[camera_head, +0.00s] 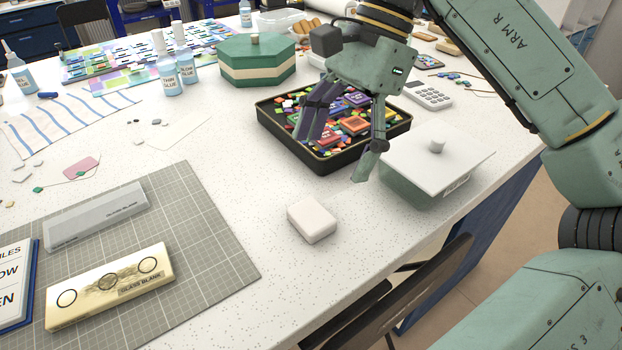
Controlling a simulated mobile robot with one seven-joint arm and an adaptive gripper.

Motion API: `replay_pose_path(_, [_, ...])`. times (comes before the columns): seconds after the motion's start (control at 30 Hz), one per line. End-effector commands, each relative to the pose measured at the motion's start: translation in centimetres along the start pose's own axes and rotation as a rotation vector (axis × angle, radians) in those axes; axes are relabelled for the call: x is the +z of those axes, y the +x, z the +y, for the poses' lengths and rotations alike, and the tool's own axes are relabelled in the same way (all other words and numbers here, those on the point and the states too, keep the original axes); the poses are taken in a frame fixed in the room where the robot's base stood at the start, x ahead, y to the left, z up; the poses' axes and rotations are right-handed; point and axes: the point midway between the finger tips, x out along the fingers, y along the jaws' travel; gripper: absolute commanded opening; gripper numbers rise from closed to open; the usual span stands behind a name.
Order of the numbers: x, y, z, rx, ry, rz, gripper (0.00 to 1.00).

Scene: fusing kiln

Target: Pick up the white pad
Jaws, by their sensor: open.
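The white pad (312,219) is a small rounded block lying flat on the speckled white table, near its front edge. My gripper (335,160) is above and beyond the pad, in front of the black tray. Its fingers point down and are spread apart, with nothing seen between them. The gripper and the pad appear apart, and the pad is fully in view.
A black tray (325,168) of coloured glass pieces stands behind the pad. A lidded box (430,165) is to its right. A grey cutting mat (215,262) with glass blanks lies left. A dark chair (400,300) is below the table edge.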

Motion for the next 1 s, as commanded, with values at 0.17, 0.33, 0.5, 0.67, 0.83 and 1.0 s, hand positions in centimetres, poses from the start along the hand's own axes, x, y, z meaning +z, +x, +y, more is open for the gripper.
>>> replay_pose_path(0.17, [-0.3,0.7,0.2,0.003,0.002,0.003,0.78])
replay_pose_path(0.33, [-0.3,3.2,0.2,0.003,0.001,0.002,0.78])
replay_pose_path(0.5, [-0.3,5.2,0.2,0.003,0.002,0.003,0.78])
replay_pose_path(0.67, [-0.4,6.2,0.2,0.003,0.005,0.004,0.78])
replay_pose_path(0.83, [-0.8,8.8,0.3,0.004,0.004,0.004,0.78])
replay_pose_path(1.0, [-0.9,10.5,0.2,0.003,0.003,0.004,0.78])
